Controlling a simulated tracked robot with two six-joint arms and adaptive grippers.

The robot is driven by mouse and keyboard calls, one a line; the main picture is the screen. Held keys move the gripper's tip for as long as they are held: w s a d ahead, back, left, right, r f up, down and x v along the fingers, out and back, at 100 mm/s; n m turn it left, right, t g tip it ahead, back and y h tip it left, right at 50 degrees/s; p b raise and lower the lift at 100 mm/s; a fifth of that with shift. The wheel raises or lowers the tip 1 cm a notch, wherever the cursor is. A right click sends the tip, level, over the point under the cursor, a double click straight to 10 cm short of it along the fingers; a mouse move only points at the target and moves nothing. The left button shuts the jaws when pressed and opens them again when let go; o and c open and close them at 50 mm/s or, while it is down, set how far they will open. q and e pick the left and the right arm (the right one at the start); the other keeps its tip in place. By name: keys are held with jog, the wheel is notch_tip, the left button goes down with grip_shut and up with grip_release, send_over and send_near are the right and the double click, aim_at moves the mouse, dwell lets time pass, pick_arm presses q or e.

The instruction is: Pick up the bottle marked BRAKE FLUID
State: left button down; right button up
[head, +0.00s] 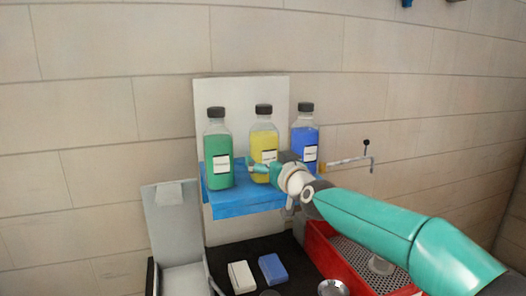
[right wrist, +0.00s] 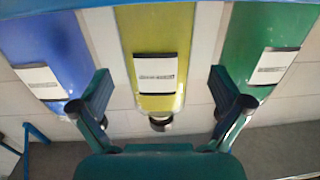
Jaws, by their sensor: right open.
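Three capped bottles with white labels stand upright on a blue shelf (head: 235,207): a green bottle (head: 217,168) at left, a yellow bottle (head: 264,142) in the middle and a blue bottle (head: 305,136) at right. The label print is too small to read, so I cannot tell which is marked BRAKE FLUID. My right gripper (head: 259,168) is open in front of the yellow bottle. The right wrist view is inverted; its fingers (right wrist: 157,85) spread either side of the yellow bottle (right wrist: 156,30), with the blue (right wrist: 45,45) and green (right wrist: 265,40) bottles outside them. My left gripper is not in view.
A pale back panel (head: 241,92) rises behind the shelf. Below are a red tray with a perforated plate (head: 318,255), a white block (head: 241,277) and a blue block (head: 272,268) on a dark surface. A grey open case (head: 163,225) stands at left.

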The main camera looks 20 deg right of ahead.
aim_at(264, 150)
jog(key=w, duration=0.2)
jog(key=w+p, duration=0.1)
jog(key=w, duration=0.1)
jog(key=shift+w+a+r, duration=0.1)
jog(key=shift+r, duration=0.15)
jog(key=c, duration=1.6)
jog(key=shift+r, duration=0.15)
jog(key=shift+c, duration=0.8)
jog(key=shift+r, duration=0.1)
